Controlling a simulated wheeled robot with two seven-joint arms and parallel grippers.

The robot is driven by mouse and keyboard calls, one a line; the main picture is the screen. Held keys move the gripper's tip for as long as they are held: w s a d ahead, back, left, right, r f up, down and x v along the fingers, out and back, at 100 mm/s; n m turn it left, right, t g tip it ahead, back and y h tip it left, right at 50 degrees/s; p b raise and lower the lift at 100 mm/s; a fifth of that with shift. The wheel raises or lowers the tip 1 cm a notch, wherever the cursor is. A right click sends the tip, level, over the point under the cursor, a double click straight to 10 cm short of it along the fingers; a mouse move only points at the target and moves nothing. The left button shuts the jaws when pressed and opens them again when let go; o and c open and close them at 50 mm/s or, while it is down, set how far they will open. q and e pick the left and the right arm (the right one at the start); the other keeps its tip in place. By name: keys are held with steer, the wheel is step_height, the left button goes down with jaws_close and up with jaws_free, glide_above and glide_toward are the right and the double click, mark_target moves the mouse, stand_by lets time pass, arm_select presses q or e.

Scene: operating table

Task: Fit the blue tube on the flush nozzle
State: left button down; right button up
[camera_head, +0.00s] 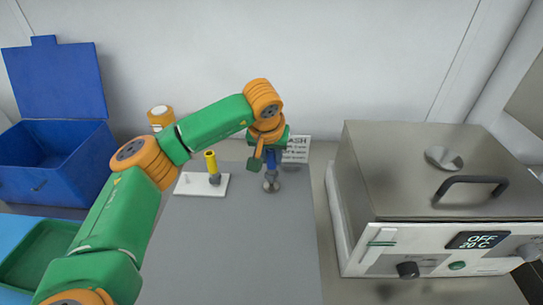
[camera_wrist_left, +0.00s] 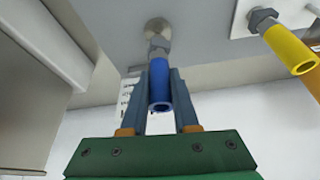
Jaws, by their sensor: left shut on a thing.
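The blue tube (camera_head: 271,160) stands upright directly above the grey metal flush nozzle (camera_head: 271,184) on the grey mat. My left gripper (camera_head: 268,152) is shut on the blue tube. In the left wrist view the blue tube (camera_wrist_left: 161,82) sits between the two fingers (camera_wrist_left: 163,75), its open end toward the camera. Its other end meets the hex part of the nozzle (camera_wrist_left: 158,46), in line with it and with no clear gap. How far the tube goes over the nozzle is hidden. My right gripper is not in view.
A white plate (camera_head: 190,189) carries another fitting with a yellow tube (camera_head: 210,162), left of the nozzle. A sign (camera_head: 297,148) stands behind. A metal bath (camera_head: 435,190) is at right, a blue bin (camera_head: 60,160) at left. The mat's front (camera_head: 235,255) is clear.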

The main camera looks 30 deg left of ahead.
arm_select(q)
steer(key=shift+f+b, duration=0.6)
steer(key=shift+f, duration=0.25)
steer(key=c, duration=0.6)
jaws_free()
steer(key=shift+r, duration=0.1)
steer(key=b+v, duration=0.1)
steer(key=v, duration=0.6)
